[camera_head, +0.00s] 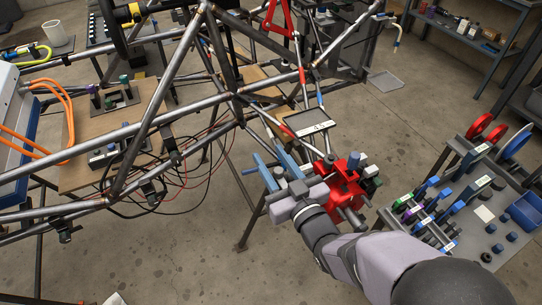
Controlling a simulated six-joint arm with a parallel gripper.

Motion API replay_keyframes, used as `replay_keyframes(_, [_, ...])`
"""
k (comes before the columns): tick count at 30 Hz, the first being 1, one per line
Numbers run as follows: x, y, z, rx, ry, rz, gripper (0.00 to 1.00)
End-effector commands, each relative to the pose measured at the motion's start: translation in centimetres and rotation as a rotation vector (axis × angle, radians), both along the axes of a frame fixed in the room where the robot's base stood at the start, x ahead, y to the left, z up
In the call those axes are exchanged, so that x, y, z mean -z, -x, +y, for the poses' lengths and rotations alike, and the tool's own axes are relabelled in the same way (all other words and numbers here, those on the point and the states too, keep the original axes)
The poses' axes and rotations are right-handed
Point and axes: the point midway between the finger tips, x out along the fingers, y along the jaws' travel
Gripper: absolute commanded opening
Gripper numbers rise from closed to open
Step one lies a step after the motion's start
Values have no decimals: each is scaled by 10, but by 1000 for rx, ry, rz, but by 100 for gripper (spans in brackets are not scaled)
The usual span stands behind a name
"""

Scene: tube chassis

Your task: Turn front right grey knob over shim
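A red clamp-like fixture (345,182) sits at the lower end of the tube frame, with grey and dark knob-like parts on it. One grey knob-like part (355,160) stands at its upper right. I cannot tell which is the front right grey knob, and no shim can be made out. My gripper (280,186) is at the left side of the red fixture, close to it and overlapping it in the view. Its fingertips blend with the grey and blue parts there, so I cannot tell whether it is open or touching a knob.
The steel tube chassis (182,112) fills the left and centre, with loose cables below it. A grey tool table (457,250) with clamps and a blue bin (525,211) stands at right. Shelving (474,42) is behind. Open concrete floor lies between.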

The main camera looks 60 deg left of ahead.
Motion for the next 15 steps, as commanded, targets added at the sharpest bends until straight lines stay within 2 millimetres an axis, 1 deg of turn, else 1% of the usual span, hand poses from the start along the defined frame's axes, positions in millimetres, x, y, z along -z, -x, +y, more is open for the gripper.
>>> replay_keyframes(4, [0, 0, 5, 0, -1, 0, 37])
replay_keyframes(11, [0, 0, 5, 0, -1, 0, 37])
replay_keyframes(12, [0, 0, 5, 0, -1, 0, 32])
replay_keyframes(13, [0, 0, 5, 0, -1, 0, 25])
replay_keyframes(14, [0, 0, 5, 0, -1, 0, 18])
replay_keyframes(15, [0, 0, 5, 0, -1, 0, 8])
